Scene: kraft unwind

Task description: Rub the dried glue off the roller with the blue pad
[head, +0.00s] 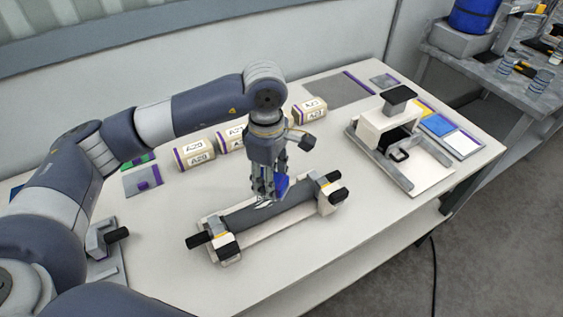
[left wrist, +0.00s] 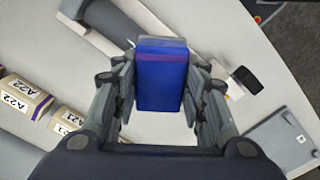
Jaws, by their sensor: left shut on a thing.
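The dark grey roller (head: 285,208) lies across a pale cradle (head: 233,262) with black knobs at both ends, at the front middle of the table. Whether the pad touches the roller is hidden. My right gripper is out of view.
The table (head: 300,262) is bare in front of the cradle.

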